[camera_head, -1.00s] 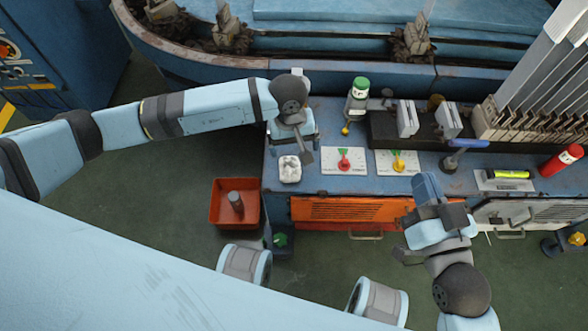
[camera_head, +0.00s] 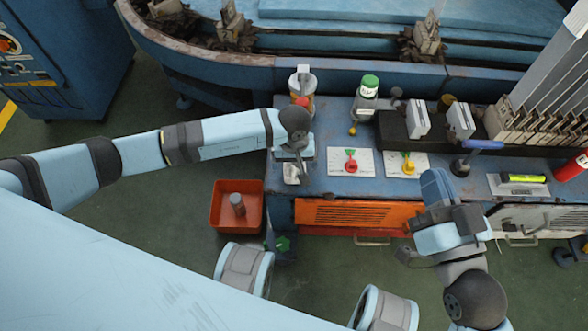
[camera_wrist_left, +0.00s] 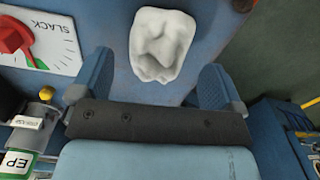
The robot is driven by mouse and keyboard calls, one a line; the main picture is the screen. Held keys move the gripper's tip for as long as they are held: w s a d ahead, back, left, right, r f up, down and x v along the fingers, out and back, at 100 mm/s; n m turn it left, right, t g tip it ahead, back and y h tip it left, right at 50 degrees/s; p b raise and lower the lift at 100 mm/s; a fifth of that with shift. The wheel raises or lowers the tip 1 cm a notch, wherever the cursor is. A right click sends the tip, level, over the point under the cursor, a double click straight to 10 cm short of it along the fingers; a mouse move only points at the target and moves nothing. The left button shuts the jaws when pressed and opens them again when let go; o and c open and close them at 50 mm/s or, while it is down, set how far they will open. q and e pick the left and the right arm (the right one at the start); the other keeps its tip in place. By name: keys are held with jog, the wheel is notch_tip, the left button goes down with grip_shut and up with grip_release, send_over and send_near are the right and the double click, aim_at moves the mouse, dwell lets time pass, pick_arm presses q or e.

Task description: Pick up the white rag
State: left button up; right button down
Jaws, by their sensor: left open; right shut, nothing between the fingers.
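The white rag (camera_head: 291,174) is a crumpled bundle on the left end of the blue bench (camera_head: 330,187). In the head view my left gripper (camera_head: 300,170) is over it and hides part of it. In the left wrist view the rag (camera_wrist_left: 162,45) lies ahead of the open fingers, roughly centred between them, with no visible contact. The left gripper (camera_wrist_left: 155,82) is open and empty. My right gripper (camera_head: 434,188) is shut and empty, by the bench's front edge to the right.
Beside the rag are plates with a red knob (camera_head: 351,162) and a yellow knob (camera_head: 408,165). A can (camera_head: 302,82) and a green-capped bottle (camera_head: 368,92) stand behind. An orange bin (camera_head: 236,208) is on the floor at left.

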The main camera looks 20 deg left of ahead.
aim_at(294, 164)
pick_arm(q)
notch_tip(294, 164, down, 2)
jog(key=shift+f, duration=0.2)
pick_arm(e)
jog(key=shift+f+g, duration=0.3)
jog(key=shift+f, duration=0.35)
pick_arm(q)
jog(key=c, duration=1)
jog(key=shift+r, duration=0.15)
pick_arm(e)
jog(key=shift+r, duration=0.1)
